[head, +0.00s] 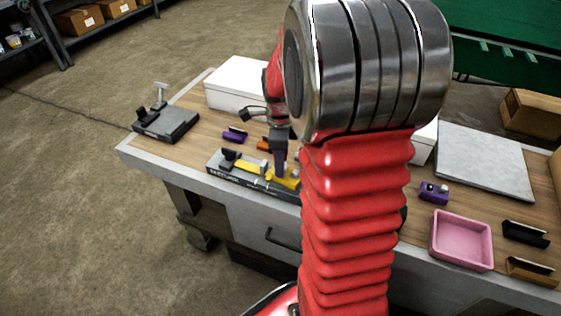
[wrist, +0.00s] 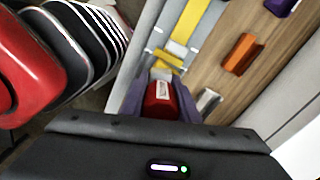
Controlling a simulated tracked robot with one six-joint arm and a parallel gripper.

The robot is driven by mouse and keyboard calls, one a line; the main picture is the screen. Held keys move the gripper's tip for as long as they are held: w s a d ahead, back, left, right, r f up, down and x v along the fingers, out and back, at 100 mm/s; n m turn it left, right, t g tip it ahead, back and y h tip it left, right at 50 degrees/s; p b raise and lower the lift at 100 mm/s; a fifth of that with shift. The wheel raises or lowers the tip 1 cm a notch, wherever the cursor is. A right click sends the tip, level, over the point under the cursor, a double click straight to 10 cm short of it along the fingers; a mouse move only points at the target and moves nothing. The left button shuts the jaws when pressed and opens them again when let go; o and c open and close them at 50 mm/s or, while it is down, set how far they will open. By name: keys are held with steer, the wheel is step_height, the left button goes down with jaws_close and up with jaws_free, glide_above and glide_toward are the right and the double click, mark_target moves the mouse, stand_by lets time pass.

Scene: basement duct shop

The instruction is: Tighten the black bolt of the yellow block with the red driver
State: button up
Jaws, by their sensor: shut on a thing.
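The red driver (wrist: 162,98) is between the purple fingers of my gripper (wrist: 161,92) in the wrist view; the gripper is shut on it. In the head view my gripper (head: 280,160) points down over the right part of the yellow block (head: 249,165), and the driver cannot be made out there. The yellow block sits in a grey fixture (head: 231,176) at the bench's front edge. It also shows in the wrist view (wrist: 187,22), just beyond the driver. I cannot make out the black bolt, nor whether the driver touches it.
An orange piece (wrist: 241,54) and a purple piece (head: 235,134) lie behind the fixture. A grey vise-like device (head: 168,125) stands at the left bench end. A white box (head: 234,84) is at the back. A pink tray (head: 461,241) and a purple block (head: 434,192) are at right.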

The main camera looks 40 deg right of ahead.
steer(key=shift+m, duration=1.5)
steer(key=shift+m, duration=2.3)
steer(key=shift+n, duration=0.8)
steer(key=shift+r, duration=0.25)
